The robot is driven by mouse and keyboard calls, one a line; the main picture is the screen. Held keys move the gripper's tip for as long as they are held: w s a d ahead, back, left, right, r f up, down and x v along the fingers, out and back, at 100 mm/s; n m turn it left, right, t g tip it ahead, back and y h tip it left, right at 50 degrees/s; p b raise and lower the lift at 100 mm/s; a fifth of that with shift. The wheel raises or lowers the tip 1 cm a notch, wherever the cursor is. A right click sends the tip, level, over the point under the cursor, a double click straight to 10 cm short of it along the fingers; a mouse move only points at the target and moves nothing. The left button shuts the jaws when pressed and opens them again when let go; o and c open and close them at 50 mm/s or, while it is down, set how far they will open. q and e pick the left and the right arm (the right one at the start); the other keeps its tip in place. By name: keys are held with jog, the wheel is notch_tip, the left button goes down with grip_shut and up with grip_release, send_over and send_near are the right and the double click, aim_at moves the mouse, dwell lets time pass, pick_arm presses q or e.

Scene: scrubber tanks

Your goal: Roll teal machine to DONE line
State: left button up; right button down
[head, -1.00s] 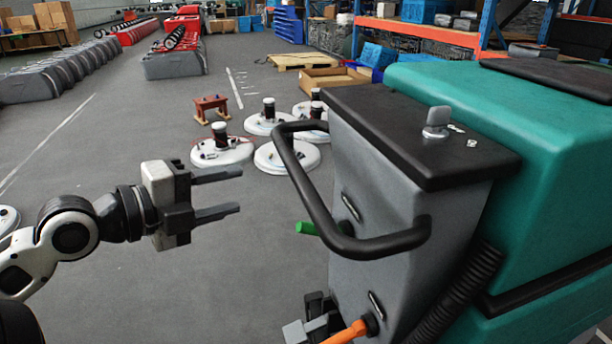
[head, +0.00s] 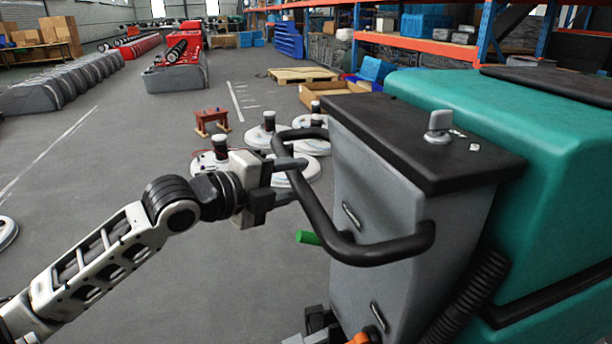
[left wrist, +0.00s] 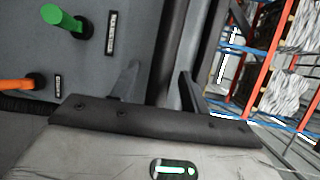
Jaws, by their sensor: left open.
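The teal machine (head: 480,110) stands at the right in the head view, with a grey rear panel and a black top. Its black loop handle (head: 330,228) sticks out toward the left. My left gripper (head: 290,179) is open at the handle's left side. In the left wrist view the handle bar (left wrist: 164,60) runs between the two open fingers (left wrist: 158,88); contact cannot be told. A green lever (head: 307,238) and an orange one (head: 359,338) stick out from the panel. What looks like my right gripper (head: 315,326) shows partly at the bottom edge; its jaws are unclear.
White floor lines (head: 50,155) and smaller white marks (head: 238,102) lie on the grey floor; no lettering is legible. A pallet (head: 302,75) and cartons lie farther back.

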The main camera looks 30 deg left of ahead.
pick_arm(q)
jog(key=shift+x, duration=1.75)
grip_shut()
